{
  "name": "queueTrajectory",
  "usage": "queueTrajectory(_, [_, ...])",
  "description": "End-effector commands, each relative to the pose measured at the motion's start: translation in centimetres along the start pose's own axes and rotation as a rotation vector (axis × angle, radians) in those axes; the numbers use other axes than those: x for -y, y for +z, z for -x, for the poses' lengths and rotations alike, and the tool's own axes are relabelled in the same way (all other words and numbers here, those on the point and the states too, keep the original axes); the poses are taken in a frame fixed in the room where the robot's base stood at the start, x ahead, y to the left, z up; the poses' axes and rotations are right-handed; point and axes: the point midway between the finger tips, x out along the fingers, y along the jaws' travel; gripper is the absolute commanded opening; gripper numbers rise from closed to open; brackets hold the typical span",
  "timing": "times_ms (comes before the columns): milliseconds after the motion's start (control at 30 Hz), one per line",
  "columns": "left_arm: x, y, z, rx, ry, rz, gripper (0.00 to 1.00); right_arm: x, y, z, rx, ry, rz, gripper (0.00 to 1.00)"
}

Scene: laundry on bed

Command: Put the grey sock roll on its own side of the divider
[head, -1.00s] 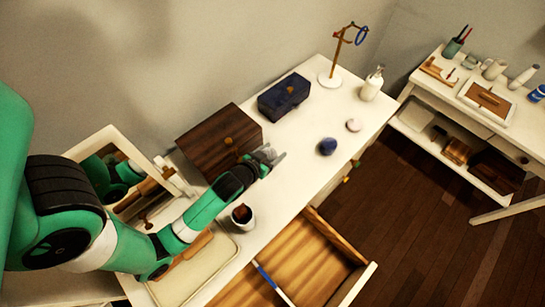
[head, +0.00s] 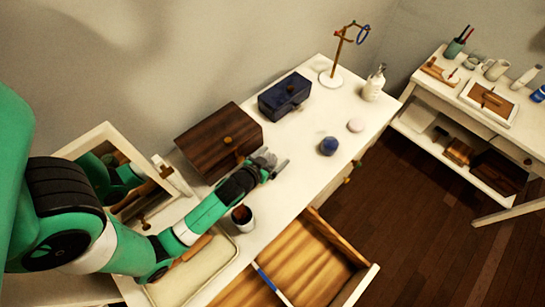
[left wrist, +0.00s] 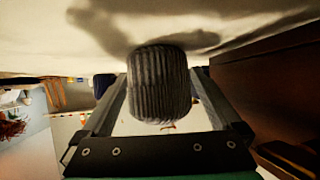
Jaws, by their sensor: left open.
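The grey sock roll (left wrist: 158,84), ribbed and dark, sits between the two fingers of my left gripper (left wrist: 160,95) in the left wrist view. The fingers are open on either side of it; I cannot tell whether they touch it. In the head view my left gripper (head: 275,166) is over the white dresser top, just right of the brown wooden box, and a bit of grey shows at its fingers. The open wooden drawer (head: 318,262) is below, with a blue-and-white divider strip (head: 270,284) inside. My right gripper is not in view.
The brown wooden box (head: 219,142) and a navy box (head: 284,97) stand along the wall. A dark blue roll (head: 328,146), a pale round item (head: 356,125) and a pump bottle (head: 373,85) lie to the right. A cup (head: 243,217) stands below my forearm.

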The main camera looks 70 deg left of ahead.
Motion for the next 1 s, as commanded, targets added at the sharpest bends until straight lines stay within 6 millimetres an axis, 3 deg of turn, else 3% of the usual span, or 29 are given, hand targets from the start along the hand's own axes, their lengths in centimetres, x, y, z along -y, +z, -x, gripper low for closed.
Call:
queueTrajectory(167, [-0.1,-0.3,1.3,0.0,0.001,-0.002,0.98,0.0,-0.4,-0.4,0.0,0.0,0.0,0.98])
queueTrajectory(600, [-0.1,-0.2,10.9,0.001,0.004,-0.004,0.98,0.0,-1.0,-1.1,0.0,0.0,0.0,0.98])
queueTrajectory(767, [0.0,-0.3,12.1,0.0,0.001,-0.001,0.98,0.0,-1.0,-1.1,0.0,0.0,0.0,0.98])
queueTrajectory(1000, [0.0,-0.3,12.2,-0.001,0.0,0.0,1.0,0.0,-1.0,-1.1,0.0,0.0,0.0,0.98])
